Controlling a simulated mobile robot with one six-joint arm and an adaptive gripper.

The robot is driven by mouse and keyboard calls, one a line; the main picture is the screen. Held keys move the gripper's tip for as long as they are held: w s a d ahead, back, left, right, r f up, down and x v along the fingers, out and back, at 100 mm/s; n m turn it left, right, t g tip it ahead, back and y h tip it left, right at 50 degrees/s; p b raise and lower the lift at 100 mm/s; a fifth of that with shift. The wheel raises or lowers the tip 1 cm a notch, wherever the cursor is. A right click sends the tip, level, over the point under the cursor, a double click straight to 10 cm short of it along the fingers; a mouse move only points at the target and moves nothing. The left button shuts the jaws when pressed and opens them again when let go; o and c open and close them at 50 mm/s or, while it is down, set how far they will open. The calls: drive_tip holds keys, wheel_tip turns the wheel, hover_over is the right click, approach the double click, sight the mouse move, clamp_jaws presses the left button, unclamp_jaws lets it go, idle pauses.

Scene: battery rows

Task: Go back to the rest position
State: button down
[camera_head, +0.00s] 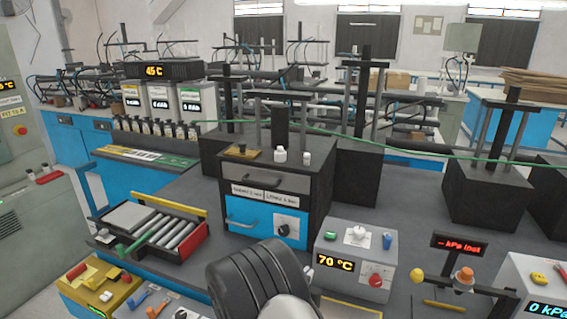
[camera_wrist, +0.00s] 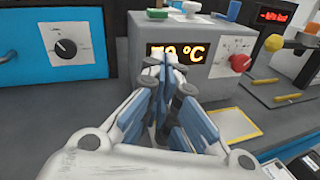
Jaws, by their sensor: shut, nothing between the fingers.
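My gripper (camera_wrist: 165,75) shows in the wrist view, its blue-and-white fingers shut together with nothing between them. The fingertips are in front of the grey box with the 70 °C display (camera_wrist: 222,42) and cover part of its digits. I cannot tell whether they touch it. In the head view, my dark, ribbed arm part rises at the bottom middle, and the fingers are not visible there. The grey temperature box (camera_head: 340,285) stands just right of my arm, with a red knob (camera_head: 376,281), a green button (camera_head: 331,236) and a blue piece (camera_head: 387,241) on it.
A dark cabinet with a blue drawer (camera_head: 245,218) stands behind my arm. A roller tray (camera_head: 205,241) lies left of it. A yellow box (camera_head: 90,285) is at front left. Some grey bench top (camera_head: 420,205) is clear.

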drive_tip(key=s+d+r+m+g+h, duration=0.1)
drive_tip(key=s+d+r+m+g, duration=0.55)
drive_tip(key=s+d, duration=0.2)
drive_tip(key=s+d+r+m+g, duration=0.5)
drive_tip(key=s+d+r+m, duration=0.2)
drive_tip(key=d+m, duration=0.15)
drive_tip(key=s+r+m+g+y, duration=0.15)
drive_tip(key=s+m+y, duration=0.45)
drive_tip(key=s, duration=0.8)
drive_tip(key=s+a+r+m+t+y, duration=0.2)
drive_tip(key=s+a+m+y, duration=0.3)
drive_tip(key=a, duration=0.3)
drive_tip(key=shift+m+t+y, duration=0.3)
drive_tip(key=shift+m+t, duration=0.2)
drive_tip(key=shift+t, duration=0.4)
